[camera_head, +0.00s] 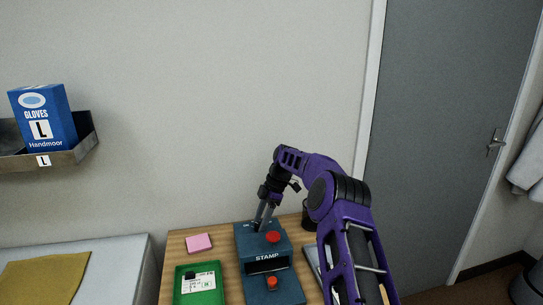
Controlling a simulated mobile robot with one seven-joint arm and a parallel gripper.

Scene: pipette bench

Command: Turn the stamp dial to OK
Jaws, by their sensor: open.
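The blue stamp machine (267,245) stands on the wooden table, with the word STAMP on its front and a red button on top. Its dial is hidden or too small to make out; small pale marks show near the back left of its top. My gripper (259,226) points down over that back left part, its fingertips at or just above the surface. The jaws are open. I cannot tell whether the fingers touch anything or how the dial is set.
A green tray (212,296) with a white label lies left of the machine, with a pink pad (199,243) behind it. A dark cup (308,214) stands to the right, partly behind my arm. A blue gloves box (43,118) sits on a wall shelf.

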